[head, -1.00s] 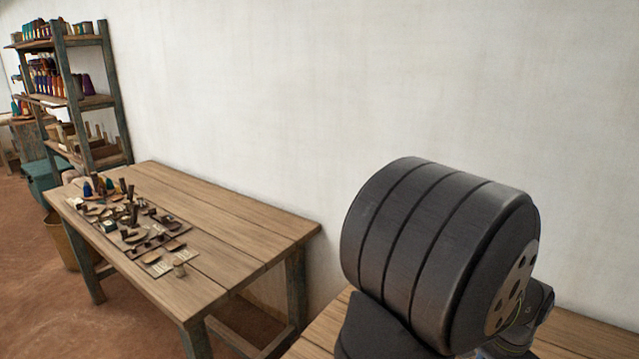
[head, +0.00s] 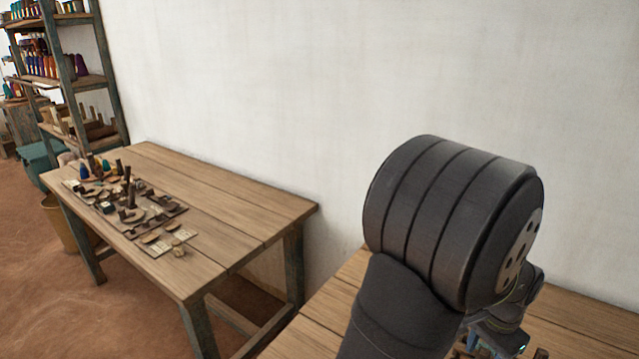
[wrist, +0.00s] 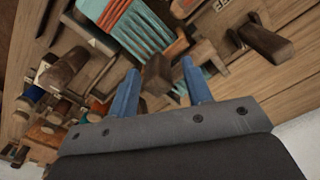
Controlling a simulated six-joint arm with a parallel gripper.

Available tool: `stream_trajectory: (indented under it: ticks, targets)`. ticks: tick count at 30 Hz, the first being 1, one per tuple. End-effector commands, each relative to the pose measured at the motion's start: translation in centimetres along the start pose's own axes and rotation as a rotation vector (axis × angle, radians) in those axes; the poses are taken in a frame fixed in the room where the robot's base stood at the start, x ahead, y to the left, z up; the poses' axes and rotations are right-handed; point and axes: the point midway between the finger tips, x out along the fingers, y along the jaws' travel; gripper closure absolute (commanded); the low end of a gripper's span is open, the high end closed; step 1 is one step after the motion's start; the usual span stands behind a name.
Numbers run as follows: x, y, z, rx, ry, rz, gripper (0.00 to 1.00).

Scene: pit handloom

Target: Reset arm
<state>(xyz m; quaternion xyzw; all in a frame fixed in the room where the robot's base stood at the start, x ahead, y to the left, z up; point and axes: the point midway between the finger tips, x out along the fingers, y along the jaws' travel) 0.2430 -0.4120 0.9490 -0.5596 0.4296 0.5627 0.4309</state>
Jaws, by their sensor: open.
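My gripper (wrist: 160,82) shows in the wrist view as two blue fingers set apart, with a dark grey mount below them. It is open. A brown wooden block (wrist: 157,73) appears between and beyond the fingertips; I cannot tell whether they touch it, but the fingers are not closed on it. In the head view my arm fills the lower right, and its thick dark joint hides much of the near table. The gripper's fingers cannot be made out there.
Below the gripper lie a teal-and-orange striped piece (wrist: 130,22), wooden blocks (wrist: 263,42) and several spools. The near wooden table (head: 300,336) stands against the white wall. A second table (head: 235,205) holds small parts at its left; its right is bare. A shelf (head: 88,82) holds cones.

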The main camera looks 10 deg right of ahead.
Motion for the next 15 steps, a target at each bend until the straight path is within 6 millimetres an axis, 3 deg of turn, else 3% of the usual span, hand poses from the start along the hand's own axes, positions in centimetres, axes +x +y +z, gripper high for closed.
stream_trajectory:
  ticks: [1,6,15]
  targets:
    - [-1.5,0.1,0.0,0.001,0.009,-0.002,0.55]
    - [-4.5,0.1,0.1,0.001,0.007,-0.002,0.55]
    - [-5.2,1.1,1.9,0.001,0.004,-0.001,0.55]
